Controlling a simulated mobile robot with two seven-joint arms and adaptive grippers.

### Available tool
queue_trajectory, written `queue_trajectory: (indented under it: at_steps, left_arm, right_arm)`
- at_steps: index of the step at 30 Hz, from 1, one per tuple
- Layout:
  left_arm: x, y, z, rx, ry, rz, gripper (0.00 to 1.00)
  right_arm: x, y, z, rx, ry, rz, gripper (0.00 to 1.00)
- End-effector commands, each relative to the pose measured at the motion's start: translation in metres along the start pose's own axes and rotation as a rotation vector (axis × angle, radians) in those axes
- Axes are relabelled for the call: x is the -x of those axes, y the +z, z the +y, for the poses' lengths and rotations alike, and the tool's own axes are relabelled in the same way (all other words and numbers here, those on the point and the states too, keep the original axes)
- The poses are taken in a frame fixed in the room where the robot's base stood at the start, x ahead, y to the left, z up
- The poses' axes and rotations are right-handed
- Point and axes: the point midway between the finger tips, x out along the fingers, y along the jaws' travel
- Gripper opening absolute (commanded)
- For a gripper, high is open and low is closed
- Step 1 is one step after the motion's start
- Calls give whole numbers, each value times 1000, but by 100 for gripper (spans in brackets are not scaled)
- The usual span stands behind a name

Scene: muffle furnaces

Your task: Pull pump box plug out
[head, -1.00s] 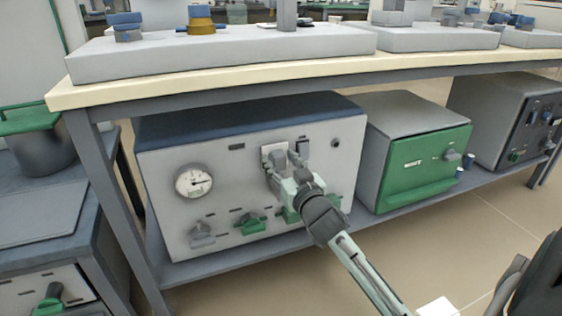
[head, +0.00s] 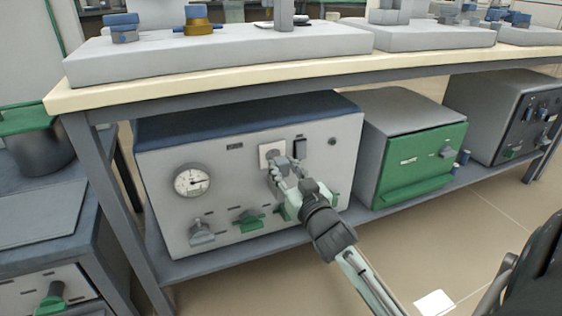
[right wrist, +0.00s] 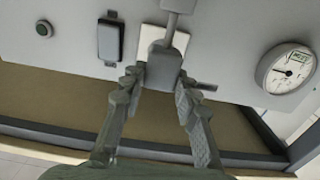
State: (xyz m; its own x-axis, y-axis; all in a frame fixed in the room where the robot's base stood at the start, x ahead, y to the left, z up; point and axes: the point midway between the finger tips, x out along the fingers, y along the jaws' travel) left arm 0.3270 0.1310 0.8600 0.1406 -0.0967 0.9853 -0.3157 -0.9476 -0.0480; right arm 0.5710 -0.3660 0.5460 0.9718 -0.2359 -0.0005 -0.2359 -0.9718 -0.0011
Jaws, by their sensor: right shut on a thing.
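The pump box (head: 180,225) is a pale box with a dark blue top on the shelf under the bench. Its front has a white socket plate (head: 266,150), which also shows in the right wrist view (right wrist: 181,40). My right gripper (head: 278,170) is in front of this plate. In the right wrist view its fingers (right wrist: 161,85) are shut around a grey plug (right wrist: 161,62). The plug overlaps the plate, and I cannot tell whether its pins are still inside. In the head view the fingers mostly hide the plug. My left gripper is not in view.
The box front bears a dial gauge (head: 191,181), a black switch (head: 300,148) and green knobs (head: 248,219). A bench leg (head: 122,220) stands left of it. A green-fronted box (head: 425,165) stands to the right.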

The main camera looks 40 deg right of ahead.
Motion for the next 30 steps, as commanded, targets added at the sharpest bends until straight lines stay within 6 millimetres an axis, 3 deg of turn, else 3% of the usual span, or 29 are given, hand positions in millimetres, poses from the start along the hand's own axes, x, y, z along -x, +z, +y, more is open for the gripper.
queue_trajectory:
  at_steps: [4,5,10,22,30]
  left_arm:
    - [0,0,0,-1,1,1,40]
    - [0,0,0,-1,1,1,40]
    - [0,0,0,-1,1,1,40]
    - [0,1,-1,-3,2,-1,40]
    - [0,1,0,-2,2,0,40]
  right_arm:
    - [2,2,-2,0,-4,-2,0]
    - [2,2,-2,0,-4,-2,31]
    - [2,2,-2,0,-4,-2,52]
    - [9,2,-1,0,-2,-3,52]
    - [62,3,-1,-2,-1,-6,52]
